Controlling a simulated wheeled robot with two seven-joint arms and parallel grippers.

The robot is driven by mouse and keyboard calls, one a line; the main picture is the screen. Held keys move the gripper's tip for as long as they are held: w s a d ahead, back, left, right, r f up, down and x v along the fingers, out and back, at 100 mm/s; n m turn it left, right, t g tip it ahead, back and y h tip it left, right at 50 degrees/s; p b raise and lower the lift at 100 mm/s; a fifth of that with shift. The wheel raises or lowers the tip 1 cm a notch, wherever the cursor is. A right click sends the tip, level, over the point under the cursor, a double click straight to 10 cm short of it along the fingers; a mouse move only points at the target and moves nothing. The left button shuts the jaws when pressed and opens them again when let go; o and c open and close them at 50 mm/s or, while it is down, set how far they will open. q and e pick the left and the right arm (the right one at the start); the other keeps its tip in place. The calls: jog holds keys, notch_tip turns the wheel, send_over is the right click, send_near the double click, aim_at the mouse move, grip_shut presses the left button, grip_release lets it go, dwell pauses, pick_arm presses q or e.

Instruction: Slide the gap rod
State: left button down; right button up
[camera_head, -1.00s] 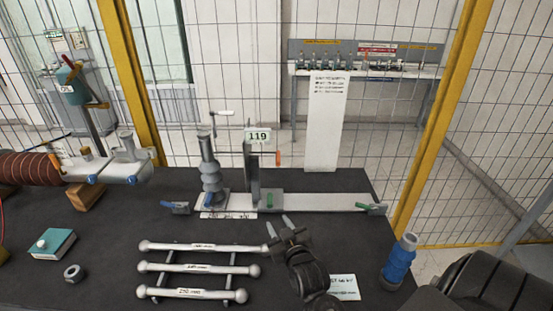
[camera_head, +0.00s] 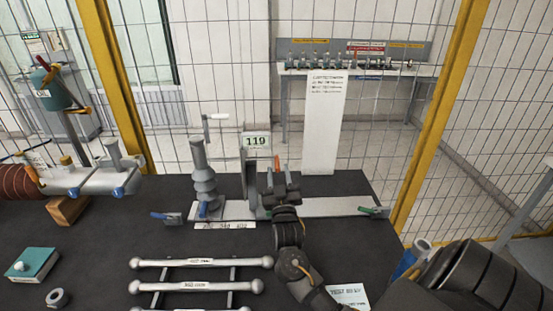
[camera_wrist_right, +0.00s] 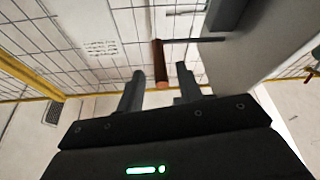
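An upright grey post (camera_head: 250,170) with a 119 sign stands on the white base rail (camera_head: 325,207). A thin rod with an orange-brown handle (camera_head: 277,162) sticks out from it. The handle (camera_wrist_right: 160,66) and its thin dark rod (camera_wrist_right: 195,40) show in the right wrist view. My right gripper (camera_head: 279,177) is at the handle, just in front of the post. In the right wrist view its fingers (camera_wrist_right: 159,72) are open, with the handle appearing between their tips. I cannot tell whether they touch it. My left gripper is not in view.
A grey ribbed insulator (camera_head: 204,180) stands left of the post. A green clamp lever (camera_head: 370,210) is at the rail's right end. Silver rods (camera_head: 200,262) lie on a rack in front. A blue cylinder (camera_head: 405,262) and a paper card (camera_head: 347,295) are near my right arm.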

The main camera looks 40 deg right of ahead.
aim_at(277, 161)
jog(key=x, duration=0.2)
jog(key=shift+w+d+r+p, duration=0.15)
jog(key=shift+w+r+p, duration=0.05)
jog(key=shift+r+p, duration=0.15)
jog(key=shift+w+d, duration=0.35)
jog(key=shift+w, duration=0.3)
jog(key=shift+c, duration=0.2)
grip_shut()
